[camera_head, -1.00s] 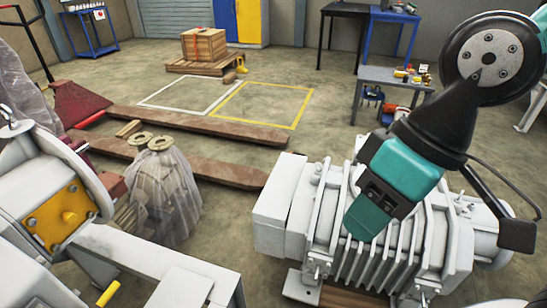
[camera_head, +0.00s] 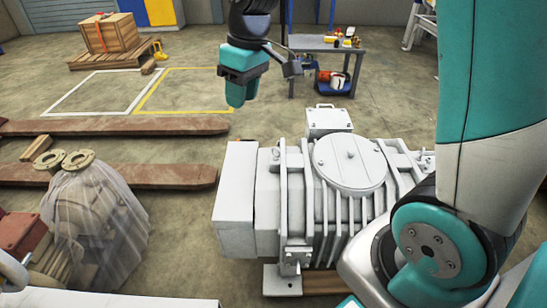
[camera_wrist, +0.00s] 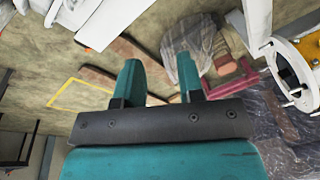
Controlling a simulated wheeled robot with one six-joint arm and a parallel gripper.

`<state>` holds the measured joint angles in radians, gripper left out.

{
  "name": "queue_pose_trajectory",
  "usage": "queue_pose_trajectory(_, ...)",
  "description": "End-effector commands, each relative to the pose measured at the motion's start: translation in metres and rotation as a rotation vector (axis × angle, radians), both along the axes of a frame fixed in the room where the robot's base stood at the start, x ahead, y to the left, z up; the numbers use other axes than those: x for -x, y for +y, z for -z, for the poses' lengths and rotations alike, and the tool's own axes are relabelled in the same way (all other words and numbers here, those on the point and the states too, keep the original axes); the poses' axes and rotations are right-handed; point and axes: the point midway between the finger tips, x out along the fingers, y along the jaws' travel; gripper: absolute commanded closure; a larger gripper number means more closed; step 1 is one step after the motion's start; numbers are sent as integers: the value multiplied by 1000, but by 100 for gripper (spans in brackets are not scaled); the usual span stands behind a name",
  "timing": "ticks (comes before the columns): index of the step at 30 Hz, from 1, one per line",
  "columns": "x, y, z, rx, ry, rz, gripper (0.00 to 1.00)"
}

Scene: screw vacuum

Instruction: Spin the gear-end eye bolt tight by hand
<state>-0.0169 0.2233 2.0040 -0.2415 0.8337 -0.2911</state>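The white ribbed vacuum pump (camera_head: 268,205) stands low in the middle of the head view. A small upright fitting (camera_head: 276,154) shows on its top near the left end; I cannot tell whether it is the eye bolt. My gripper (camera_head: 238,102) hangs in the air beyond the pump's left end, apart from it. In the wrist view my gripper (camera_wrist: 160,82) has its two teal fingers apart with nothing between them. My arm hides the pump's right end.
A plastic-wrapped bundle (camera_head: 100,220) stands left of the pump, near brown beams (camera_head: 120,176). A grey bench (camera_head: 315,43) with small items stands behind. A crate (camera_head: 108,34) sits at back left. The floor inside the yellow outline (camera_head: 182,90) is clear.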

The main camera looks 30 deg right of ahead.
Motion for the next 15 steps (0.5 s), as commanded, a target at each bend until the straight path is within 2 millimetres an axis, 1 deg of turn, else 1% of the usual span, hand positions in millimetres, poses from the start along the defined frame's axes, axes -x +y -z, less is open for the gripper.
queue_pose_trajectory(1, -33, -28, 35, 29, 12, 31, 65)
queue_pose_trajectory(2, -49, -43, 47, 46, 17, 44, 65)
queue_pose_trajectory(3, -68, -63, 63, 67, 24, 59, 65)
queue_pose_trajectory(5, -91, -92, 87, 93, 35, 80, 65)
queue_pose_trajectory(6, -103, -109, 102, 108, 43, 93, 65)
queue_pose_trajectory(9, -123, -144, 131, 136, 60, 117, 65)
queue_pose_trajectory(10, -127, -152, 138, 141, 63, 120, 65)
queue_pose_trajectory(12, -133, -165, 148, 152, 69, 129, 65)
queue_pose_trajectory(15, -136, -173, 158, 158, 73, 133, 65)
